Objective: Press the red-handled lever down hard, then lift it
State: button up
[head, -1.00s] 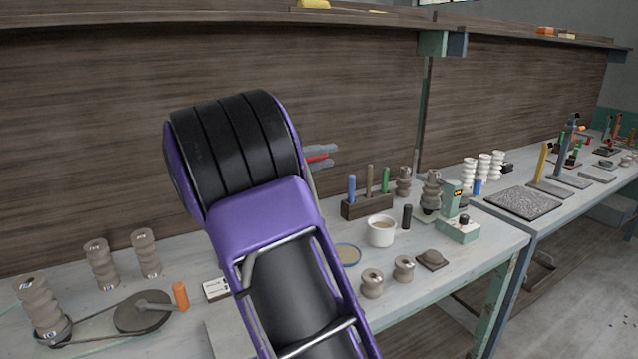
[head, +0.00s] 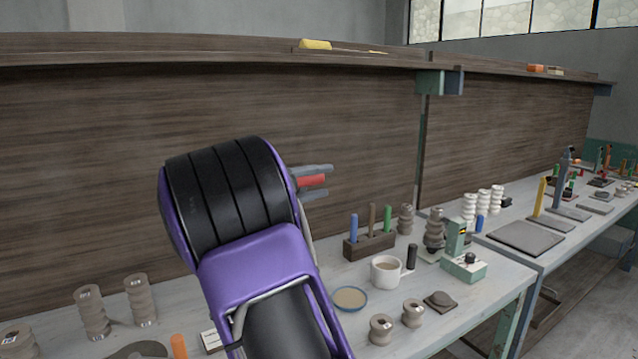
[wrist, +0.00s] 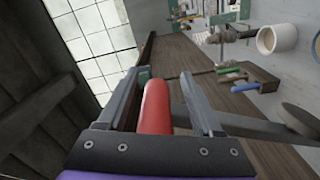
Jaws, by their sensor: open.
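The red handle (head: 312,181) shows between the two grey fingers of my gripper (head: 328,181) in the head view, just right of my purple arm. In the wrist view the red handle (wrist: 155,106) is a rounded bar lying lengthwise between the fingers of my gripper (wrist: 165,74), closer to the left finger. A gap shows between it and the right finger. The jaws are open around it. The rest of the lever is hidden behind my arm in the head view, and I cannot tell how the handle joins it.
A bench (head: 450,310) runs below, with a white cup (head: 388,270), a tool block (head: 370,245), a blue-rimmed dish (head: 350,298) and several clay spools. A dark wooden panel (head: 350,120) stands behind. A dark bar (wrist: 245,125) crosses the right of the wrist view.

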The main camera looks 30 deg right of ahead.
jog(key=a, duration=1.9)
jog(key=shift+s+a+p, duration=0.35)
jog(key=shift+p, duration=0.05)
dwell(0.7)
jog(key=shift+a, duration=0.1)
dwell(0.3)
jog(key=a, duration=1.7)
jog(key=shift+s+a, duration=0.15)
jog(key=shift+s, duration=0.15)
